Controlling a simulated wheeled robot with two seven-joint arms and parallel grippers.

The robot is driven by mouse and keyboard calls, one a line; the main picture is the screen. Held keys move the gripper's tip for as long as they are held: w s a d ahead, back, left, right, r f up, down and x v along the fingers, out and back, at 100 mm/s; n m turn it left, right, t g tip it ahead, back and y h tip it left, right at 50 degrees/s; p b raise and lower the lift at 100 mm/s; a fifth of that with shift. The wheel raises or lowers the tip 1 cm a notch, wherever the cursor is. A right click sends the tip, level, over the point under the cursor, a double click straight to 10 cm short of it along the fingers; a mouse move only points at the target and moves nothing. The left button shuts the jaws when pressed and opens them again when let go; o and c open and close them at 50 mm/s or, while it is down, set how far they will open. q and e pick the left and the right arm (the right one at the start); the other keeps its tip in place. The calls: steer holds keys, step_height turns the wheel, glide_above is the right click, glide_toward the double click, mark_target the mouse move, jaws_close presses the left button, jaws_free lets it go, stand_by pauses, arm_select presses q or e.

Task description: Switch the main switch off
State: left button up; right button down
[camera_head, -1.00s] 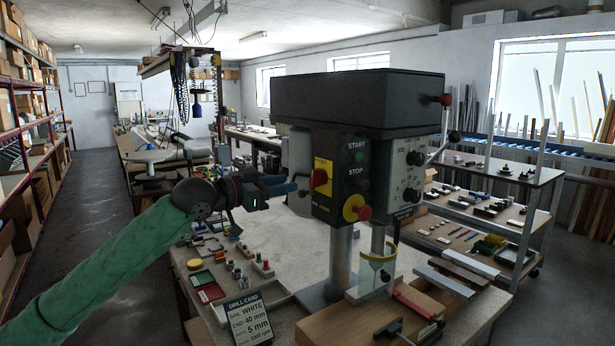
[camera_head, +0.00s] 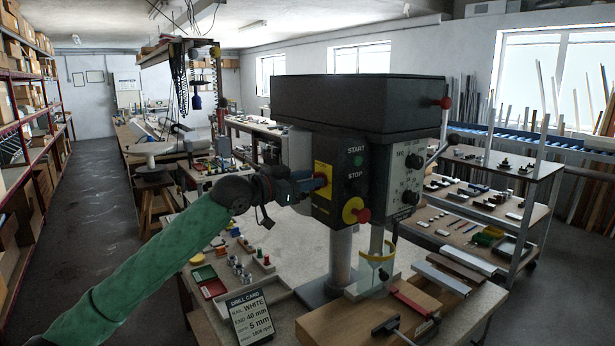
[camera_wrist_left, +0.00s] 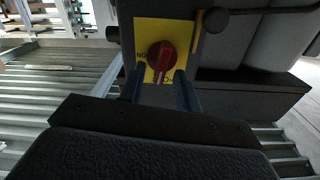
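The main switch is a red rotary knob (camera_wrist_left: 160,58) on a yellow plate (camera_wrist_left: 163,38), seen in the left wrist view. In the head view its yellow plate (camera_head: 323,168) is on the left side of the drill press's dark head, and the knob is partly hidden by my gripper. My left gripper (camera_wrist_left: 159,80) is open, its two dark fingers apart on either side of the knob's lower part. Whether they touch it I cannot tell. In the head view the left gripper (camera_head: 312,184) reaches the plate from the left. My right gripper is not in view.
The drill press (camera_head: 365,105) also carries a START/STOP panel (camera_head: 355,168) and a red stop button on yellow (camera_head: 356,210). A drill card (camera_head: 251,317) and a parts tray stand on the bench below my left arm. A shelf cart (camera_head: 490,205) stands at right.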

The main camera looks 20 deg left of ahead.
arm_select(q)
steer(key=shift+c, duration=0.2)
jaws_close()
steer(key=shift+w+a+n, duration=0.1)
steer(key=shift+n, duration=1)
steer(key=shift+o, duration=0.2)
jaws_free()
